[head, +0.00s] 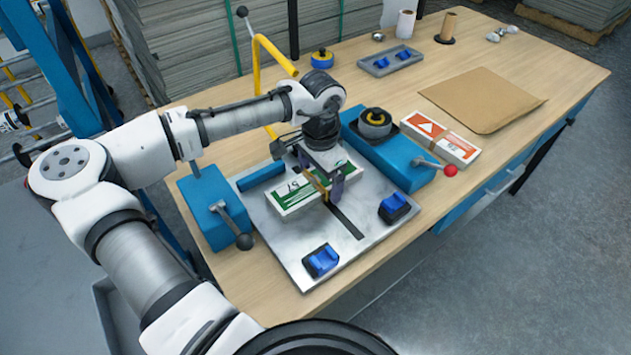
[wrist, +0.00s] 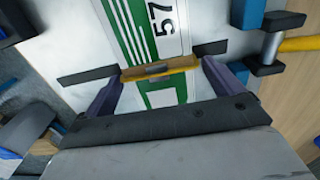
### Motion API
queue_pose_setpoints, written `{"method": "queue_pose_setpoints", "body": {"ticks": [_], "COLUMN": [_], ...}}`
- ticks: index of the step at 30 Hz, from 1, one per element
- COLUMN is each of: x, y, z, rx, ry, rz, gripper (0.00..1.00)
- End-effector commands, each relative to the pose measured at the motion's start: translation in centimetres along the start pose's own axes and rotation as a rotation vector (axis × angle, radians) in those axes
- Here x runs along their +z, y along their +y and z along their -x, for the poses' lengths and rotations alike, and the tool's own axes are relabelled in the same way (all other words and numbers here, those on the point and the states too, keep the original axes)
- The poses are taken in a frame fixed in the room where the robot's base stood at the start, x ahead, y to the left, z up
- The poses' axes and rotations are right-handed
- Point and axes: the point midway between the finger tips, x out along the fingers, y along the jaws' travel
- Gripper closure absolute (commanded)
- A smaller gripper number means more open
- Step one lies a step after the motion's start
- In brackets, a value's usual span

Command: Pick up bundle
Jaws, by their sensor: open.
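A white bundle with green stripes and the number 57 (head: 292,196) lies flat on the metal plate, with a brown band around it. It also shows in the wrist view (wrist: 133,32), where the band (wrist: 160,69) crosses it between my fingers. My gripper (head: 330,186) is open and low over the bundle, with one finger on each side of it. In the wrist view my gripper (wrist: 163,88) shows a finger left and right of the bundle, and I cannot tell whether they touch it. A second white bundle, with orange-red markings (head: 438,138), lies at the right.
The metal plate (head: 290,240) carries blue-topped black blocks (head: 322,261) and a dark slot. Blue clamp units with levers (head: 395,160) flank it. A yellow bar (head: 262,85) stands behind my gripper. A brown envelope (head: 482,100) and a grey tray (head: 391,62) lie farther back.

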Motion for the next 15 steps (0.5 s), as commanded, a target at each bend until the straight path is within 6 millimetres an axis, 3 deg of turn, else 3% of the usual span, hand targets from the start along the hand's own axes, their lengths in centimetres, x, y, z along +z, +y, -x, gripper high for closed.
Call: {"method": "queue_pose_setpoints", "body": {"ticks": [7, 15], "x": [-0.01, -0.01], "y": [0.00, 0.00], "z": [-0.26, -0.24], "rx": [-0.001, -0.001], "ry": [0.000, 0.000], "rz": [-0.001, 0.000], "gripper": [0.07, 0.41]}}
